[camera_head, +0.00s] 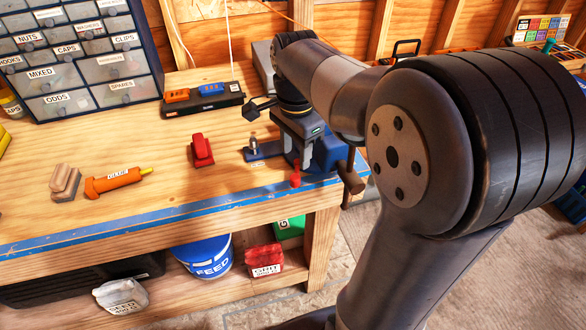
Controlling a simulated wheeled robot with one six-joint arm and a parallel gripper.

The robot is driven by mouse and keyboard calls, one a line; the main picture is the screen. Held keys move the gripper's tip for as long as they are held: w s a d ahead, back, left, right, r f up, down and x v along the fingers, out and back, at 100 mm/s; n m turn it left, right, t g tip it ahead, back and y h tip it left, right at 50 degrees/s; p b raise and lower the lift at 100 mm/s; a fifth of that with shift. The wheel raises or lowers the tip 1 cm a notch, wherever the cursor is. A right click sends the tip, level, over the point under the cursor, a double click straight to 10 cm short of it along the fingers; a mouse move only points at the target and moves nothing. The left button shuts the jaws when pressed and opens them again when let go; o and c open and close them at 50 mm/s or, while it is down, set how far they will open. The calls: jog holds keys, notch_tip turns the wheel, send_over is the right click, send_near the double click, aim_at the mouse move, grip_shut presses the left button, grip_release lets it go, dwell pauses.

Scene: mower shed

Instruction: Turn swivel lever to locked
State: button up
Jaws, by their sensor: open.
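A blue bench vise (330,152) stands at the front right corner of the wooden workbench (150,205). Its dark screw and handle (350,180) stick out past the bench edge. A small red-tipped lever (295,179) shows at the vise's lower left, near the blue edge strip; I take it for the swivel lever. My gripper (302,148) points down over the left part of the vise, just above and behind the red lever. Its jaws are open, and they partly hide the vise. I cannot tell whether they touch anything.
A blue plate with a metal post (262,151) lies left of the vise. A red block (202,151), an orange tool (117,182) and a wooden block (65,182) lie farther left. A dark tray (202,99) and a drawer cabinet (80,55) stand behind. The bench's front middle is clear.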

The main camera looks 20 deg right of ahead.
aim_at(295, 177)
jog(key=f, duration=0.8)
jog(key=shift+w, duration=0.2)
jog(key=shift+c, duration=0.2)
jog(key=shift+s+f, duration=0.1)
jog(key=shift+s, duration=0.05)
grip_shut()
